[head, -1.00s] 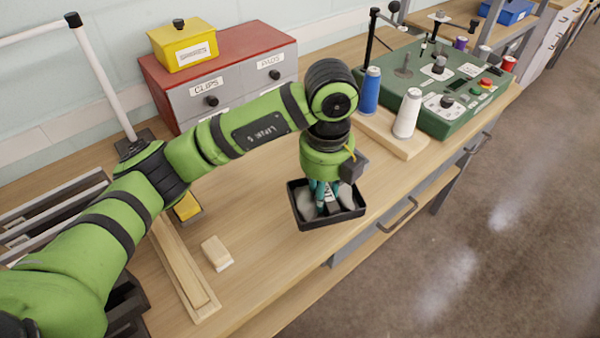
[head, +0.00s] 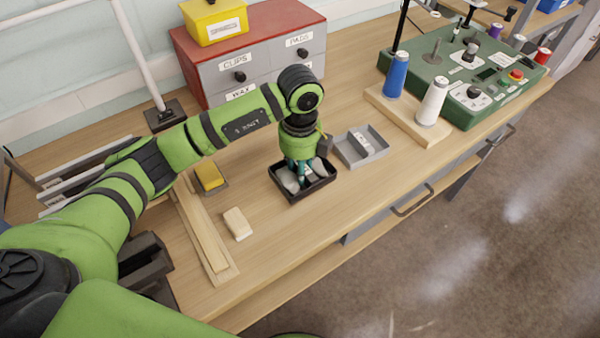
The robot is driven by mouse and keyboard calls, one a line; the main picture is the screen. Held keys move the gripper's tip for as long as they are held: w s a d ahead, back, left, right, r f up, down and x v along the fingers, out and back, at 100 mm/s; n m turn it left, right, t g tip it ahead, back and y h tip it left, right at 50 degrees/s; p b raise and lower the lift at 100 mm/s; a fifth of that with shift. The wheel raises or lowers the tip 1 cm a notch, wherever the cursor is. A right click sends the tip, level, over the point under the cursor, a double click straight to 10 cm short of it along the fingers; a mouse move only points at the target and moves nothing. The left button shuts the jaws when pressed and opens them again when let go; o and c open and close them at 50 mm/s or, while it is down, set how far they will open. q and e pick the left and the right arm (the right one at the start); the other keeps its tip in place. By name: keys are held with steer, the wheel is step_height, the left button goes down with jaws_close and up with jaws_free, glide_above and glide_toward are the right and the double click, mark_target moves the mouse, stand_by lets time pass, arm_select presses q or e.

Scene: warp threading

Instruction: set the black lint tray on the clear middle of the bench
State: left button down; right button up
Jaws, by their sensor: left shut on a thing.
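The black lint tray (head: 307,194) is in the middle of the head view, over the bench (head: 310,228) near its front half. It holds grey-white lint. My left gripper (head: 299,176) points down into it and is shut on the tray. I cannot tell whether the tray's underside touches the bench or hangs just above it. My right gripper is not in view; only a green arm part shows at the bottom left.
A grey tray (head: 361,146) is close to the right of the black tray. A pale block (head: 237,224) and a long wooden piece (head: 202,232) lie to the left. A spool board (head: 407,119) and green machine (head: 470,78) stand at the right, drawers (head: 253,55) behind.

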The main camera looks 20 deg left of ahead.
arm_select(q)
step_height(320, 180, down, 3)
steer(key=shift+f+p, duration=0.1)
steer(key=shift+p, duration=0.6)
steer(key=shift+f, duration=0.5)
steer(key=c, duration=0.9)
jaws_free()
steer(key=shift+f, duration=0.1)
